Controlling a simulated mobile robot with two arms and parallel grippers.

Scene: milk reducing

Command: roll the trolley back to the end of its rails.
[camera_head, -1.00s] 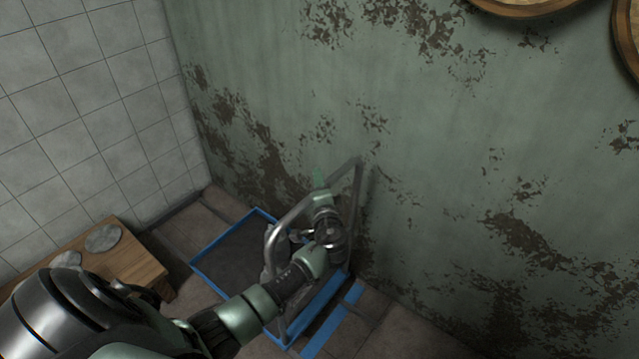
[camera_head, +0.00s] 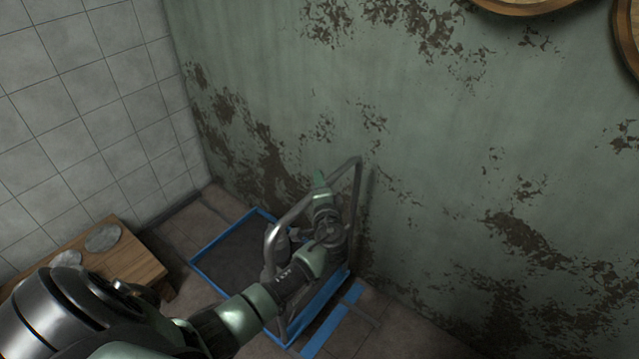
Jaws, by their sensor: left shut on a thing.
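The trolley is a low, flat cart with a dark bed and a blue rim (camera_head: 222,240), standing on the floor in the corner by the green wall. A grey metal push handle (camera_head: 357,190) rises at its near right end. My left gripper (camera_head: 320,182) is at the top bar of this handle and shut on it; my own wrist and forearm hide part of the handle and bed. Blue strips (camera_head: 335,318) lie on the floor beside the trolley's right end. I cannot make out the rails clearly. My right gripper is not in view.
A wooden table or bench (camera_head: 135,258) with round grey discs (camera_head: 103,238) stands left of the trolley. A white tiled wall (camera_head: 90,110) and a peeling green wall (camera_head: 430,150) close the corner. Round wooden objects (camera_head: 525,5) hang at top right.

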